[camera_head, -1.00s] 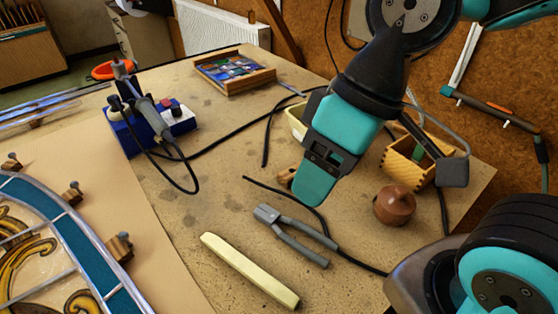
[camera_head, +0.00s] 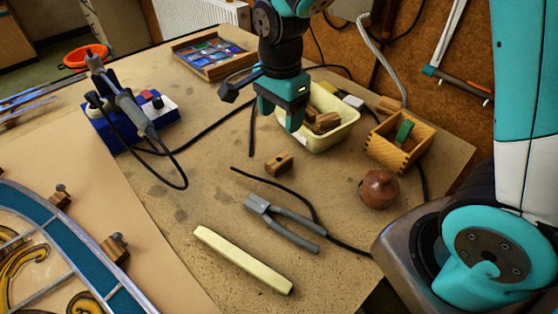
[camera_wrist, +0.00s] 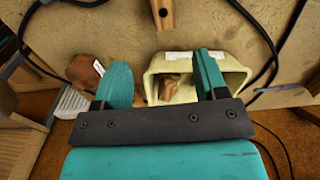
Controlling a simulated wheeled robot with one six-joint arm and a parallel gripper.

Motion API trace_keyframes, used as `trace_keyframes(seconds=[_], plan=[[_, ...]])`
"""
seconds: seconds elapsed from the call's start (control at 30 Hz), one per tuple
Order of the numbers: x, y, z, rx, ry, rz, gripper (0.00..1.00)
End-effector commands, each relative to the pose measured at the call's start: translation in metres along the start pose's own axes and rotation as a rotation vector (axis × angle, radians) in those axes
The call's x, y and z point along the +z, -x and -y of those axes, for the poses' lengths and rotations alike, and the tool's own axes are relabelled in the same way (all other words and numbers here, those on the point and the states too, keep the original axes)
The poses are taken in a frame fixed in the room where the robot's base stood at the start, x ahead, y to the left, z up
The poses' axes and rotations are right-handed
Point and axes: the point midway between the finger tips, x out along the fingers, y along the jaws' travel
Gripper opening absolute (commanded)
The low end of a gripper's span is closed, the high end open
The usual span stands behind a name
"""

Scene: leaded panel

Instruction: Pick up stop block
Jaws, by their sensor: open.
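A small wooden block (camera_head: 279,163), likely the stop block, lies loose on the table in front of the cream tub. It also shows at the top of the wrist view (camera_wrist: 162,12), beyond my fingertips. More wooden blocks (camera_head: 326,122) lie in the cream tub (camera_head: 345,134); one shows inside it in the wrist view (camera_wrist: 171,86). My gripper (camera_head: 280,115) is open and empty, pointing down above the table at the tub's left side, behind the loose block. In the wrist view its teal fingers (camera_wrist: 162,78) are wide apart, with the tub partly behind the right finger.
Pliers (camera_head: 285,222), a pale yellow bar (camera_head: 242,259) and a brown wooden pot (camera_head: 379,188) lie nearer the front. A finger-jointed wooden box (camera_head: 399,146) stands right of the tub. A black cable (camera_head: 290,192) runs close to the loose block. Bare table lies left of it.

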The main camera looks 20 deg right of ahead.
Motion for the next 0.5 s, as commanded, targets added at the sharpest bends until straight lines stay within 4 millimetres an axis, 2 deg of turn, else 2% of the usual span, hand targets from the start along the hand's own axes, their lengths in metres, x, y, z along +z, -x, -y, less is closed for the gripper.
trace_keyframes(seconds=[0.1,0.3,0.5], plan=[[0.000,-0.028,-0.002,0.008,0.000,0.001,0.66],[0.000,-0.070,-0.001,0.006,0.002,0.002,0.66],[0.000,-0.090,0.000,0.000,0.003,0.001,0.66]])
